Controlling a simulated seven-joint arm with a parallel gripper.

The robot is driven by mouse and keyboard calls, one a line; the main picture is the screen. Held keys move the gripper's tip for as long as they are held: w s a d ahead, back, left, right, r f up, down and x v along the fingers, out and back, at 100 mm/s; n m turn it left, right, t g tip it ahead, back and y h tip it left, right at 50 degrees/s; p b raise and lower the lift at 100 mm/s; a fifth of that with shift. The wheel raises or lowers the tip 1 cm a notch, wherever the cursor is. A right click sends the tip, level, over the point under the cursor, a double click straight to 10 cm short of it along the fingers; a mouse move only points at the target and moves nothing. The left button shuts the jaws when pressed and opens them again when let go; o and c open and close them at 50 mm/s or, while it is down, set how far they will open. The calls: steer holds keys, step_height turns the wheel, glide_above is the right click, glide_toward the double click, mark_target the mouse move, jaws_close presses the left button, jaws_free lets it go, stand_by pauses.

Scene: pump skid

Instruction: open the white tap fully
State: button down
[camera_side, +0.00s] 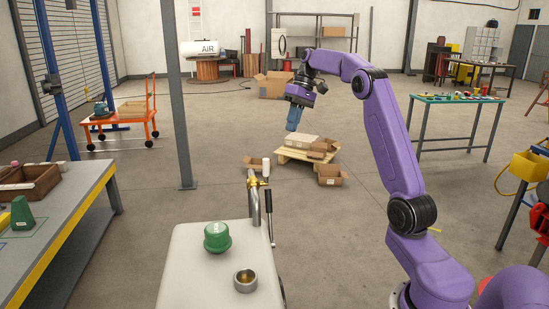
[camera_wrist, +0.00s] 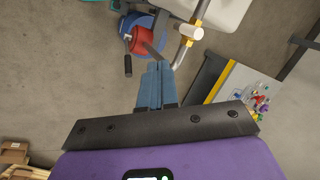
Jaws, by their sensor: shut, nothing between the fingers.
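The white tap (camera_side: 265,167) sits on a brass fitting at the top of a metal pipe (camera_side: 254,205) at the far edge of the pale skid top. In the wrist view the white tap (camera_wrist: 191,33) shows as a short white cylinder between yellow-brass parts, above and right of my fingertips. My gripper (camera_side: 292,125) has blue fingers. It hangs in the air, apart from the tap and to its upper right in the side view. In the wrist view the fingers of my gripper (camera_wrist: 160,68) are together and hold nothing.
A black-handled lever (camera_side: 269,210) stands close beside the pipe. A green knob (camera_side: 217,238) and a brass cup (camera_side: 245,280) are on the skid top (camera_side: 195,275). A red part (camera_wrist: 143,40) lies left of the tap in the wrist view. A pallet with boxes (camera_side: 305,153) stands behind.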

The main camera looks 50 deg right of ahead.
mark_target(264, 172)
steer(key=shift+d, duration=0.1)
stand_by(0.3)
steer(key=w+a+f, duration=0.1)
steer(key=a+f, duration=0.6)
steer(key=f, duration=0.2)
steer(key=shift+w+a, duration=0.2)
steer(key=shift+a, duration=0.1)
